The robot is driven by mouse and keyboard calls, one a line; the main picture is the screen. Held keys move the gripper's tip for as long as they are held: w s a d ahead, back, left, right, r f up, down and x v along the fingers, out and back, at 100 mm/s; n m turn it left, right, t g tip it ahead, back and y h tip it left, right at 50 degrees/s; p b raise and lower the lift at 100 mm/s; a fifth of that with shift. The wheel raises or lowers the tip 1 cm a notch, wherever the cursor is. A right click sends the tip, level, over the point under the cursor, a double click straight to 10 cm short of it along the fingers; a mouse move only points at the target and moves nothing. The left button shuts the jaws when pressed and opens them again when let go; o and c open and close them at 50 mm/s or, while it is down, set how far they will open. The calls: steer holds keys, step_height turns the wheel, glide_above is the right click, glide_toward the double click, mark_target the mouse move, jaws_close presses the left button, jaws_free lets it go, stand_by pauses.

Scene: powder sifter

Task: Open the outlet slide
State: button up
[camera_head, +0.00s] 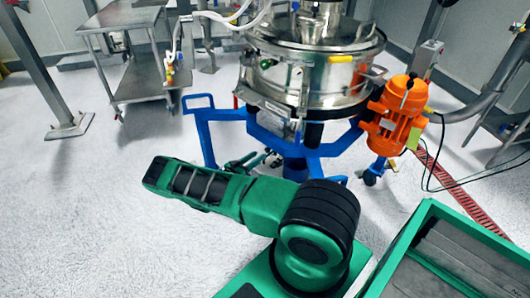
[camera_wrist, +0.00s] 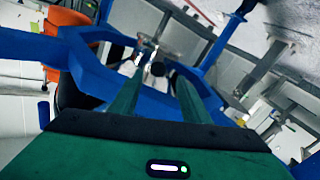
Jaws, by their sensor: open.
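The powder sifter (camera_head: 310,75) is a round steel vessel on a blue frame (camera_head: 215,113). I cannot clearly make out its outlet slide in the head view; the space below the vessel is dark and partly covered. In the wrist view a small shiny metal part (camera_wrist: 146,50) shows beyond the fingertips, inside the blue frame (camera_wrist: 95,70); I cannot tell whether it is the slide. My gripper (camera_wrist: 158,80) is open, with two green fingers apart and nothing between them.
An orange motor (camera_head: 397,115) hangs at the right of the sifter. A steel cart (camera_head: 135,80) stands at the left. A red floor grating (camera_head: 465,195) runs at the right. The blue frame's bars are close around my gripper. White floor (camera_head: 90,220) at the left is clear.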

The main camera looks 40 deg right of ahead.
mark_target(266, 150)
steer(key=d, duration=0.7)
steer(key=shift+d, duration=0.15)
jaws_close()
